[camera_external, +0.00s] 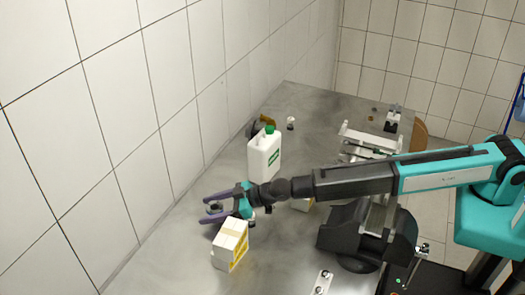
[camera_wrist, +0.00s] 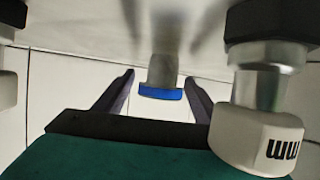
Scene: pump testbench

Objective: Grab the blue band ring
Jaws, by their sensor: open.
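A blue band ring (camera_wrist: 161,93) shows in the wrist view at the end of a grey metal cylinder (camera_wrist: 163,70). My gripper (camera_wrist: 157,85) is open, with one purple-grey finger on each side of the band ring. I cannot tell whether either finger touches it. In the external view my gripper (camera_external: 207,208) is low over the grey bench near the tiled wall. A small dark round part (camera_external: 215,207) shows between its fingers there, and no blue can be made out on it.
A white bottle with a green cap (camera_external: 263,158) stands behind my gripper. A white and yellow box (camera_external: 230,243) stands close in front of it. In the wrist view a white and metal fitting (camera_wrist: 258,110) is close at right. Bench fixtures (camera_external: 370,140) stand farther right.

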